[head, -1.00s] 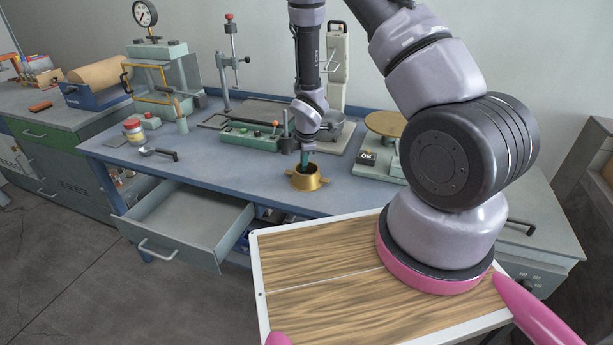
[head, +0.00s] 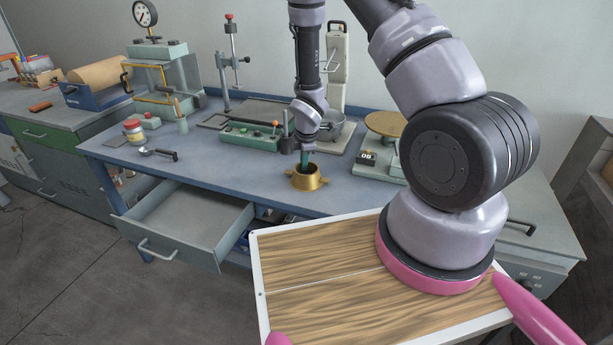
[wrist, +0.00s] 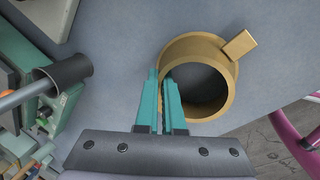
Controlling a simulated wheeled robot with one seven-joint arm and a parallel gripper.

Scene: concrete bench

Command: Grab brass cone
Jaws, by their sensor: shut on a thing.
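The brass cone (head: 307,182) is a short, hollow brass piece with a dark open top and side tabs. It stands upright on the blue-grey bench top near the front edge. In the wrist view the brass cone (wrist: 231,92) shows its round rim, dark inside and one tab at upper right. My gripper (head: 304,165) points down at the cone from above. In the wrist view the teal fingers of my gripper (wrist: 160,88) are close together at the left side of the rim, shut on the cone's wall, one finger inside the opening and one outside.
A green-based device (head: 250,135) stands behind the cone, with a scale (head: 384,157) to its right. A spoon (head: 158,153) and a jar (head: 133,131) lie to the left. An open drawer (head: 185,225) juts out at front left. Bench top left of the cone is clear.

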